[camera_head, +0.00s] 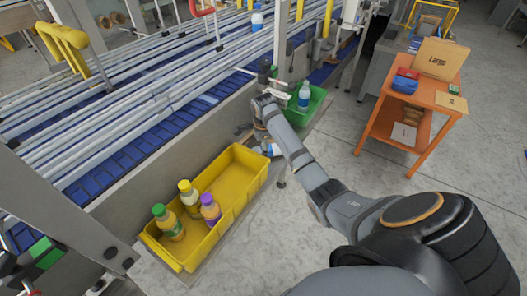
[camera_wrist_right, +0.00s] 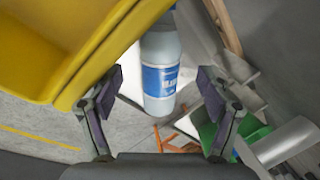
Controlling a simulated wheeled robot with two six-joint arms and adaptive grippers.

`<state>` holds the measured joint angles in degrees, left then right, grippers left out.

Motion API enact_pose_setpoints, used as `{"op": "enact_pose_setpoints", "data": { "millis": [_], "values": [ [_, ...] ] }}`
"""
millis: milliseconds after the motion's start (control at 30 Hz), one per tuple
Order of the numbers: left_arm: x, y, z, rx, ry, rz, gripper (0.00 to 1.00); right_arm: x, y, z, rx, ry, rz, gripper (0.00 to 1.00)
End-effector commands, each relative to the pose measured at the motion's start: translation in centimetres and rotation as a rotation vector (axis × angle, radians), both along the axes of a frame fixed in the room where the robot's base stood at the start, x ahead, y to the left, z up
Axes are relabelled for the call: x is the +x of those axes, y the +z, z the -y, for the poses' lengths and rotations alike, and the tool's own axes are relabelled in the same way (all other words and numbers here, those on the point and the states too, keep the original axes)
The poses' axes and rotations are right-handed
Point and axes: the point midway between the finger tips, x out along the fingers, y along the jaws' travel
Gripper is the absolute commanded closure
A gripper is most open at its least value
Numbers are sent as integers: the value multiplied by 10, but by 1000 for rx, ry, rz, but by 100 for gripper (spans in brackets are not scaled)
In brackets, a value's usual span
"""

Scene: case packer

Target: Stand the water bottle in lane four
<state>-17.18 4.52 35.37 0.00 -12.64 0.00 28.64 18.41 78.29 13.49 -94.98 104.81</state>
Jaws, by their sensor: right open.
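A white water bottle with a blue label (camera_wrist_right: 160,75) shows between the fingers of my right gripper (camera_wrist_right: 160,112) in the right wrist view. The fingers are open, with gaps on both sides of the bottle. In the head view my right wrist is out past the yellow bin, and a white and blue piece, seemingly this bottle (camera_head: 271,148), shows partly hidden by my arm. Another water bottle (camera_head: 304,97) is in the green bin. The lanes (camera_head: 150,85) are long parallel metal rails over a blue conveyor; I cannot tell which is lane four. My left gripper is not in view.
The yellow bin (camera_head: 238,203) holds juice bottles, orange (camera_head: 168,222), yellow-capped (camera_head: 190,198) and purple-capped (camera_head: 210,209). The green bin (camera_head: 316,103) stands beyond. A bottle (camera_head: 257,18) stands among the far rails. An orange table (camera_head: 395,118) is at right.

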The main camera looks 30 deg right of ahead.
Motion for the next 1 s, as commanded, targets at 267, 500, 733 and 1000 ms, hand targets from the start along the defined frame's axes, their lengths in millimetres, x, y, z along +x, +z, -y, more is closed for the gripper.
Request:
{"op": "enact_pose_setpoints", "data": {
  "millis": [267, 500, 733, 1000],
  "values": [
    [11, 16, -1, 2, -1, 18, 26, 10, -41, 2, 1, 0, -3, 22],
    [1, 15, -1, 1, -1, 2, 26, 11, -47, 3, -1, 1, -1, 22],
    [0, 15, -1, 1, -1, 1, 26, 11, -46, 3, -1, 1, -1, 49],
    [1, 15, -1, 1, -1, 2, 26, 11, -46, 3, -1, 1, -1, 86]
  ]
}}
